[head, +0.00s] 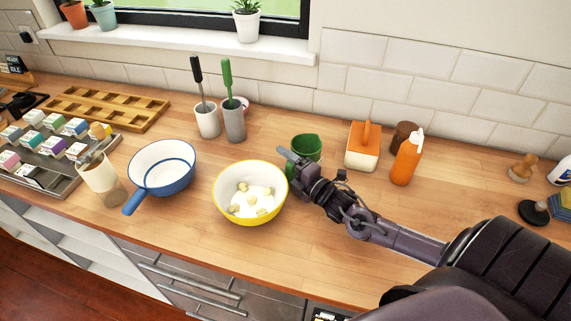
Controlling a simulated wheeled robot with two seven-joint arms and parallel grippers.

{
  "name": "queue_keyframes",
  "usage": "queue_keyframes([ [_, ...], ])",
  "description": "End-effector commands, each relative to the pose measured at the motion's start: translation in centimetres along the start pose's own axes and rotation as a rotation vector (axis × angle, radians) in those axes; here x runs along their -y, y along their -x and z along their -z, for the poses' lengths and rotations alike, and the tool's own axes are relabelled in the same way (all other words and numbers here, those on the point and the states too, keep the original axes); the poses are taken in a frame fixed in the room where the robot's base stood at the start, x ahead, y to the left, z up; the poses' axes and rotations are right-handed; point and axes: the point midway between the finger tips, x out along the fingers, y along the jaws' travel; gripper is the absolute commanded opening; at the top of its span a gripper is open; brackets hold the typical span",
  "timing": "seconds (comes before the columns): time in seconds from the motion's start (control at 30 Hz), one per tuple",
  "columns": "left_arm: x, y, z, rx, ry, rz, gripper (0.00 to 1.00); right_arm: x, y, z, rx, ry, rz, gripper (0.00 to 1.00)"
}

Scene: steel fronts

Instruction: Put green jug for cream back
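The green jug (309,146) stands upright on the wooden counter, right of the yellow bowl and against my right gripper. My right gripper (291,166) comes in from the right and covers the jug's lower part. A finger shows at the jug's left side. The contact between fingers and jug is hidden, so I cannot tell whether they hold it. My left gripper is not in view.
A yellow bowl (225,206) with pale pieces sits close left of my gripper. A blue pan (147,187) is further left. An orange-and-white box (362,155) and an orange bottle (405,165) stand right of the jug. The counter's front strip (290,258) is clear.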

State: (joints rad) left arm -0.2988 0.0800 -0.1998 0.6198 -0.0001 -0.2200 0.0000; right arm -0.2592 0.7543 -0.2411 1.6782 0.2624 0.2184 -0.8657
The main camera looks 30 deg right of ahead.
Motion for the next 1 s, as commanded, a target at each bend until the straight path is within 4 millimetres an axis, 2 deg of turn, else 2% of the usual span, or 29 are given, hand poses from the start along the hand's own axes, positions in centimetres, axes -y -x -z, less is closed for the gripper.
queue_keyframes([
  [0.37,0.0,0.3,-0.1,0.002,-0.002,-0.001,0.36,-0.4,0.0,0.0,0.0,0.0,0.0,0.78],
  [0.47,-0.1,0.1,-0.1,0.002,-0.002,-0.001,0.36,-0.2,0.7,0.0,0.0,0.0,0.003,0.78],
  [1.0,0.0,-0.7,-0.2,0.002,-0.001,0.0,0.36,-0.2,9.4,0.1,-0.001,-0.001,0.005,0.78],
])
